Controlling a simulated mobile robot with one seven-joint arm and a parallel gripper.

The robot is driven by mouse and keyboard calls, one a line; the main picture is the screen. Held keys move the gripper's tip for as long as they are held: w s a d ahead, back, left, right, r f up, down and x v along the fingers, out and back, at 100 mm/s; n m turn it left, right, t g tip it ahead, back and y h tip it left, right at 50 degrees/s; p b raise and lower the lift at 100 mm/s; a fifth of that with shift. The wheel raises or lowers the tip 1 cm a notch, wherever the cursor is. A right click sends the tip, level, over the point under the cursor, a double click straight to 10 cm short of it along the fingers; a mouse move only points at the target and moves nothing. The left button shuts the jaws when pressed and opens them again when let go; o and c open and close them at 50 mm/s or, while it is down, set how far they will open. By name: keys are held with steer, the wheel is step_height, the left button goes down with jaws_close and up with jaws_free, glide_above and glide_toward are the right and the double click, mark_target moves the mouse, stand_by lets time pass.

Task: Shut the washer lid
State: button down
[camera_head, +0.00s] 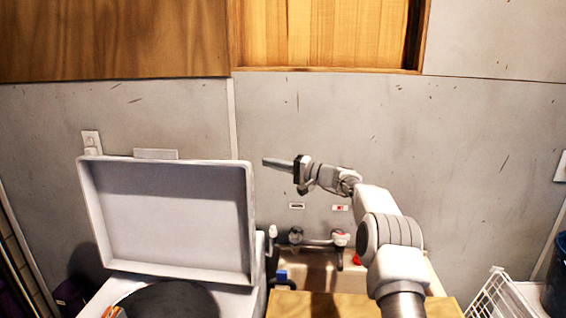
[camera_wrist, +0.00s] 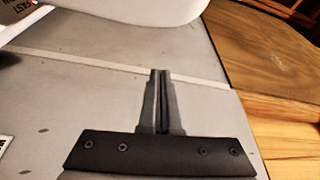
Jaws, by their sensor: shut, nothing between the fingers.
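The washer lid (camera_head: 168,219) is a pale grey panel with a raised rim, standing open and upright, tilted slightly back, at the left in the head view. The washer body (camera_head: 243,298) is below it, with the dark round opening (camera_head: 170,300) showing in its top. My gripper (camera_head: 266,162) is shut and empty, just right of the lid's upper right corner and a little above it, pointing left. In the wrist view, the shut fingers (camera_wrist: 160,75) point toward the wall, and a pale rounded edge crosses the top; I cannot tell whether it is the lid.
A sink with a faucet (camera_head: 318,242) stands right of the washer, with a wooden board (camera_head: 340,305) in front. A white wire rack (camera_head: 490,298) is at lower right. The grey wall (camera_head: 470,150) is behind. An outlet (camera_head: 91,141) is on the wall behind the lid.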

steer(key=shift+s+a+f+p, duration=0.1)
steer(key=shift+s+a+p, duration=0.35)
steer(key=shift+s+a, duration=0.3)
steer(key=shift+s+a+f+p, duration=0.1)
steer(key=shift+s+a+p, duration=0.4)
steer(key=shift+a, duration=0.35)
steer(key=shift+s+f+b, duration=0.1)
steer(key=shift+s+b, duration=0.05)
steer(key=shift+b, duration=0.25)
